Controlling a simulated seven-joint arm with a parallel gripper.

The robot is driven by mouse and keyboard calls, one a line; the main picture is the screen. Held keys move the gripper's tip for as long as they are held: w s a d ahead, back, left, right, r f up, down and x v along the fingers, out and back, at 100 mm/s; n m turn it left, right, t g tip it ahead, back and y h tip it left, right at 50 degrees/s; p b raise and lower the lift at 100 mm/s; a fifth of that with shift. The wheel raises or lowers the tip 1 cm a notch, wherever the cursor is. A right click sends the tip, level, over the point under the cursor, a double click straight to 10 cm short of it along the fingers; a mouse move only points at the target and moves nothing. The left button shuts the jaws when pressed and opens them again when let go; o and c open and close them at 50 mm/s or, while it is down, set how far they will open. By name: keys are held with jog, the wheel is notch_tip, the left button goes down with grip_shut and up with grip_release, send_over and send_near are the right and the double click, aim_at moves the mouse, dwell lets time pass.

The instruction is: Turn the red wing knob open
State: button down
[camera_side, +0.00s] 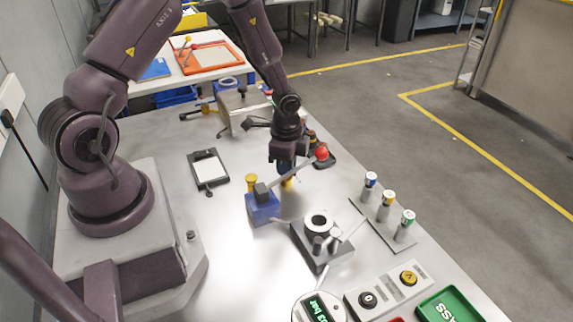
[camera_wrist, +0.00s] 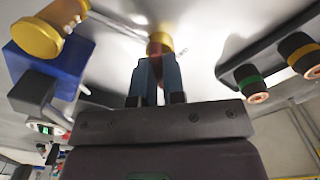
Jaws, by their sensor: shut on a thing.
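My gripper (camera_wrist: 157,68) reaches into the wrist view from below, its two dark blue fingers close together on a small reddish part, which I take to be the red wing knob (camera_wrist: 158,58). The fingers hide most of it. A brass-yellow fitting (camera_wrist: 160,42) sits right at the fingertips. In the side view my gripper (camera_side: 287,168) points down above the middle of the table, and the yellow of that fitting (camera_side: 287,184) shows just under it. The red knob itself is hidden there.
A blue block (camera_side: 262,207) with a yellow knob (camera_side: 251,182) stands close to the left. A red ball (camera_side: 322,153) is close to the right. A grey fixture (camera_side: 322,245) is in front, and a rack with several colour-banded handles (camera_side: 387,205) is at right.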

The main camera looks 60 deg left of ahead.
jog(key=n, duration=0.4)
jog(key=shift+n, duration=0.3)
jog(key=shift+r+n, duration=0.1)
jog(key=shift+n, duration=1.8)
jog(key=c, duration=1.2)
grip_release()
notch_tip(320, 180, up, 13)
